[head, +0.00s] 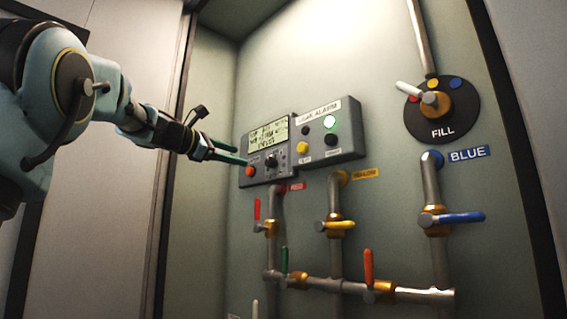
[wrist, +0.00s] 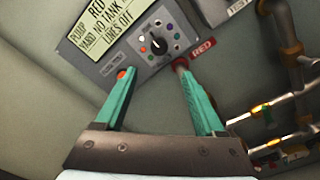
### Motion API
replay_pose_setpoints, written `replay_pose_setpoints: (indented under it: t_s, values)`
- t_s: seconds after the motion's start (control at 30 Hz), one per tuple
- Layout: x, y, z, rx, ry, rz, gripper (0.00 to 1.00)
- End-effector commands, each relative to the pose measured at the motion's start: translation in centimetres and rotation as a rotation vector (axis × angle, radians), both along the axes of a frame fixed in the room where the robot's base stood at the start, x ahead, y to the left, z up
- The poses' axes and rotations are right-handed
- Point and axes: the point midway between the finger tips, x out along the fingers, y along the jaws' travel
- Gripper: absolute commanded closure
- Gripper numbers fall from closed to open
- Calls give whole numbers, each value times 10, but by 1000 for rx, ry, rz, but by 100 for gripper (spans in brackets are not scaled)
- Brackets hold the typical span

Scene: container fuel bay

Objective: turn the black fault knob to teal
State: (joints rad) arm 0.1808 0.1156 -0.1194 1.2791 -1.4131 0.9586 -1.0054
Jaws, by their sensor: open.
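The black fault knob (wrist: 158,45) sits on the grey panel (head: 256,177), below its lit screen (wrist: 108,27), with small coloured dots around it. It also shows in the head view (head: 272,160). I cannot tell surely which dot its pointer faces. My gripper (head: 241,156) has two teal fingers, open and empty, reaching toward the panel from the left. In the wrist view the knob lies ahead of and between the fingertips (wrist: 158,71), with a gap. The left fingertip appears close to an orange-red button (wrist: 121,75).
Pipes with coloured valve handles, including a red one (head: 257,209), run below. A FILL dial (head: 443,133) is at upper right. Wall left of the panel is bare.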

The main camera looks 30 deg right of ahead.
Motion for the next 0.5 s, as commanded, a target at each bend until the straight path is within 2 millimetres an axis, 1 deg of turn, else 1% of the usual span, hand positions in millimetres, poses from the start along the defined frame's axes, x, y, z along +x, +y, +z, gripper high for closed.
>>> replay_pose_setpoints:
  t_s: [0.03, 0.1, 0.23, 0.5]
  values:
    - [-1, -1, 5, -11, 3, -6, 29]
    - [-2, -4, 9, -18, 5, -10, 29]
    - [3, -18, 10, -18, 5, -11, 29]
    - [19, -66, 11, -17, 5, -11, 29]
